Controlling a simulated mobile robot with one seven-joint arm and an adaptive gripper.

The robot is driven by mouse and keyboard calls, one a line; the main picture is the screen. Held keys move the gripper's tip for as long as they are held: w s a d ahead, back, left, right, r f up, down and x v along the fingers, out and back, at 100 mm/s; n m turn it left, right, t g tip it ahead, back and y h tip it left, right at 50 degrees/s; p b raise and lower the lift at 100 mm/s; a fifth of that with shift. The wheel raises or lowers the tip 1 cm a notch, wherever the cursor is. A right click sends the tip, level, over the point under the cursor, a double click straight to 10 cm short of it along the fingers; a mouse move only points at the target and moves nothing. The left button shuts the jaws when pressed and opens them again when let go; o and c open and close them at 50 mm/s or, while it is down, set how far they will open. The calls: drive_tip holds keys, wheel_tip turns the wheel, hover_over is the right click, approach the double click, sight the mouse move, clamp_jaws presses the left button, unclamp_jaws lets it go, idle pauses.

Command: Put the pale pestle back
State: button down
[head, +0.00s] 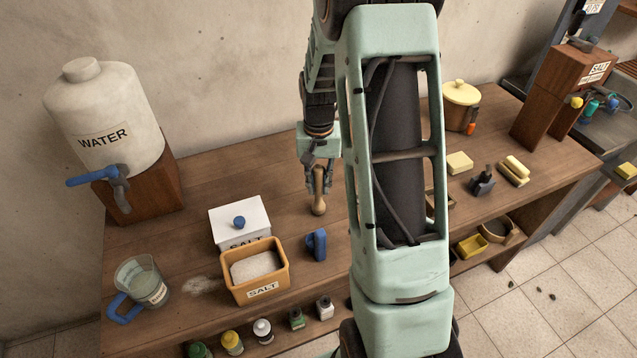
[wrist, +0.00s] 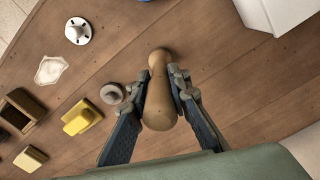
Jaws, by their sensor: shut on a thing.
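The pale wooden pestle (head: 319,206) is upright between the fingers of my gripper (head: 319,176), over the middle of the wooden table. In the wrist view the pestle (wrist: 159,103) lies between both fingers of my gripper (wrist: 162,77), which are shut on it. Its thicker end is toward the camera in that view. In the head view its lower end is at or just above the tabletop; I cannot tell if it touches. My own arm hides part of the table to the right of it.
The white salt box (head: 240,221), the orange salt tub (head: 256,272) and a blue object (head: 317,245) stand in front. The water jug (head: 103,120) is at left. In the wrist view a white disc with a peg (wrist: 78,31), a grey knob (wrist: 111,93) and a yellow block (wrist: 82,117) are nearby.

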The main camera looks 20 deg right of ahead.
drive_tip(key=shift+f, duration=0.15)
drive_tip(key=shift+f, duration=0.15)
drive_tip(key=c, duration=1.8)
unclamp_jaws()
wheel_tip(320, 180, up, 12)
drive_tip(key=shift+r+b, duration=0.2)
drive_tip(key=shift+b, duration=0.25)
